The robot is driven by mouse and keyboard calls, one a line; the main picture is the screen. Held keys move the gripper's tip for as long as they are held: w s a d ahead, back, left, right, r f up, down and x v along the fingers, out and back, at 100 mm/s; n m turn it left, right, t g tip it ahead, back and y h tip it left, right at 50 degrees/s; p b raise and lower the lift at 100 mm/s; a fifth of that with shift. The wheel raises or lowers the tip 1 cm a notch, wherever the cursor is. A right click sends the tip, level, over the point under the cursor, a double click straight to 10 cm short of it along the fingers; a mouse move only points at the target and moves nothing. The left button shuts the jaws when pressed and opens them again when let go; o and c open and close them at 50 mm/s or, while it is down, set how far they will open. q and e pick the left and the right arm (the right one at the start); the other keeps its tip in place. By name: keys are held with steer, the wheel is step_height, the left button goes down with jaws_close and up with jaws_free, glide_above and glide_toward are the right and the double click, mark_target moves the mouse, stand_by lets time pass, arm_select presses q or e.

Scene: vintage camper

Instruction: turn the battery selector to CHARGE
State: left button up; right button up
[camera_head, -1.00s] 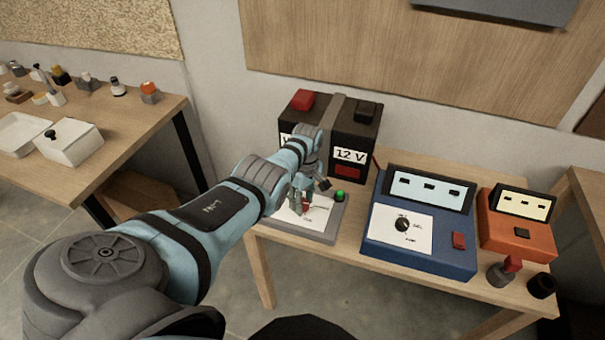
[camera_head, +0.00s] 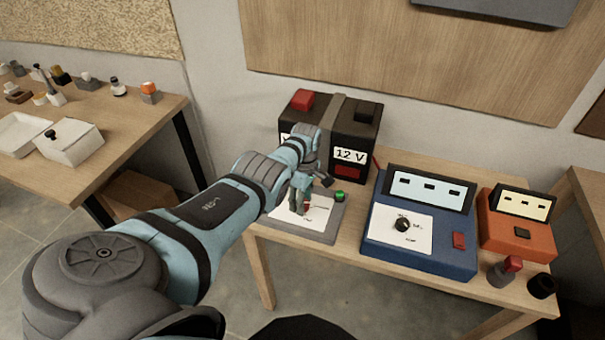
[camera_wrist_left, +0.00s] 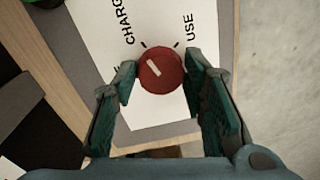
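The battery selector is a grey box with a white label plate (camera_head: 318,222) at the left of the table, in front of the black 12 V battery (camera_head: 360,135). Its round red knob (camera_wrist_left: 161,71) has a white mark that points up-left in the left wrist view, roughly toward the CHARGE tick; exact alignment is unclear. The USE label lies up-right of the knob, and another label at the left is mostly hidden. My left gripper (camera_head: 304,208) reaches down over the plate. Its fingers (camera_wrist_left: 161,75) sit on both sides of the knob and appear to touch it. My right gripper is not visible.
A green button (camera_head: 340,196) sits on the selector box beside the gripper. A blue device (camera_head: 420,240) with its own black knob and an orange device (camera_head: 518,235) stand to the right. A side table (camera_head: 130,135) with small items is at the left.

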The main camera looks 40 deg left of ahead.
arm_select(q)
steer(key=shift+o, duration=1.1)
steer(key=shift+r, duration=0.1)
steer(key=shift+w+r, duration=0.15)
steer(key=shift+r, duration=0.2)
step_height(320, 180, up, 11)
steer(key=shift+w, duration=0.25)
